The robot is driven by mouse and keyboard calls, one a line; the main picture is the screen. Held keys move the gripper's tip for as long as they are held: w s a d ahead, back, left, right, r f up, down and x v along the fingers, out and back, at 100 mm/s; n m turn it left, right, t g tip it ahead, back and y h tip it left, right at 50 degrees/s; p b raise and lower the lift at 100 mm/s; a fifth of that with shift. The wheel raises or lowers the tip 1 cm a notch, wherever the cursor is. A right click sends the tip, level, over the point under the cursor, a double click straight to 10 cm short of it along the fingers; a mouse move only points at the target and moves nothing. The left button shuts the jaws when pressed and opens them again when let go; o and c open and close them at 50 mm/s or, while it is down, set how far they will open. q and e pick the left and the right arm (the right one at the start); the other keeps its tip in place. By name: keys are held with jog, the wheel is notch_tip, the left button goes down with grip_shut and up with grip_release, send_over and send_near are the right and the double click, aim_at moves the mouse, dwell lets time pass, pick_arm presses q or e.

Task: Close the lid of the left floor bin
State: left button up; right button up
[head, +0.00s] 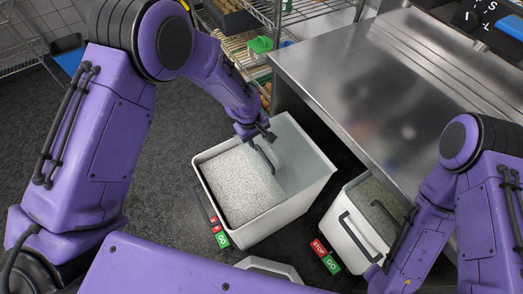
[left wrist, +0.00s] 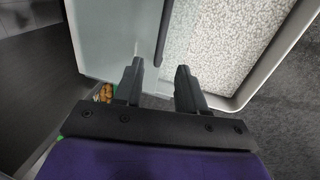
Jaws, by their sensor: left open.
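The left floor bin (head: 313,190) is a white bin on the floor, with pale speckled grains (head: 238,185) showing in its near-left part. A pale, glassy lid panel (head: 295,150) covers its far-right part, so the bin stands partly open. A dark bar handle (head: 266,158) sits at the panel's edge; it also shows in the left wrist view (left wrist: 164,35). My left gripper (head: 262,136) is over the bin's far rim, close to the handle. In the left wrist view its fingers (left wrist: 158,75) are apart and empty, below the handle in the picture. My right gripper is not visible.
A second white bin (head: 342,240) with a dark handle stands to the right, partly under the steel table (head: 350,80). Red and green labels (head: 222,240) are by the bins' fronts. Wire shelves (head: 300,15) stand behind. Dark floor (head: 165,160) is clear left of the bin.

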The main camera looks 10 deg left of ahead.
aim_at(262, 153)
pick_arm(q)
jog(key=f, duration=0.5)
jog(key=w+d+f, duration=0.1)
jog(key=f, duration=0.2)
jog(key=shift+f, duration=0.25)
grip_shut()
